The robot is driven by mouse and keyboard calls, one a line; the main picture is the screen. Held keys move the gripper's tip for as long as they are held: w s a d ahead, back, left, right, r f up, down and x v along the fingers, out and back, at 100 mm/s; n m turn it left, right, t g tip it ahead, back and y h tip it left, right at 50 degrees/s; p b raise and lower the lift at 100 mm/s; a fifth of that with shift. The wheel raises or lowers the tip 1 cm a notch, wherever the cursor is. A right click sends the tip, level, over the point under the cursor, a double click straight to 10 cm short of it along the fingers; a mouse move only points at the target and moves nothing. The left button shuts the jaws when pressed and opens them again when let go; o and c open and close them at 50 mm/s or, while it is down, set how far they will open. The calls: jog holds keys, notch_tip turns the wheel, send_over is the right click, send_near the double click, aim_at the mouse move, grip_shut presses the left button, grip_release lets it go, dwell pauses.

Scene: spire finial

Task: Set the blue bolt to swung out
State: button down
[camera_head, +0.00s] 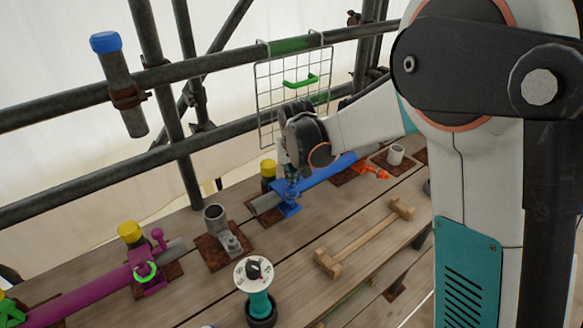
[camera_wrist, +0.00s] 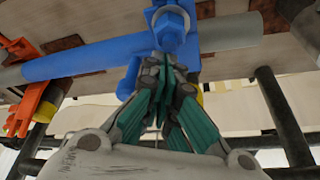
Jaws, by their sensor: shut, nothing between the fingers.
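The blue coupler (camera_head: 287,209) sits around a grey pipe that continues as a blue tube (camera_head: 325,171) on the plank deck. In the wrist view the blue bolt (camera_wrist: 169,26) shows at the top centre of the coupler, with a pale ring around it. Another rounded blue part (camera_wrist: 127,84) lies left of the fingers. My gripper (camera_head: 291,177) is just above the coupler and hides part of it. In the wrist view my gripper (camera_wrist: 164,62) has its fingertips together, right by the bolt. I cannot tell whether they touch it.
A purple coupler (camera_head: 147,274) and a grey post (camera_head: 215,220) stand to the left. An orange coupler (camera_head: 374,171) is to the right. Scaffold rails (camera_head: 220,62) and a wire basket (camera_head: 285,95) are behind my gripper.

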jog(key=shift+x, duration=1.05)
jog(key=shift+s, duration=0.1)
jog(key=s+d+f+t+y+b, duration=0.3)
jog(key=s+d+f+t+b, duration=0.2)
jog(key=s+b, duration=0.6)
jog(key=shift+s+d+f, duration=0.15)
jog(key=shift+d+f, duration=0.3)
jog(key=shift+d, duration=0.9)
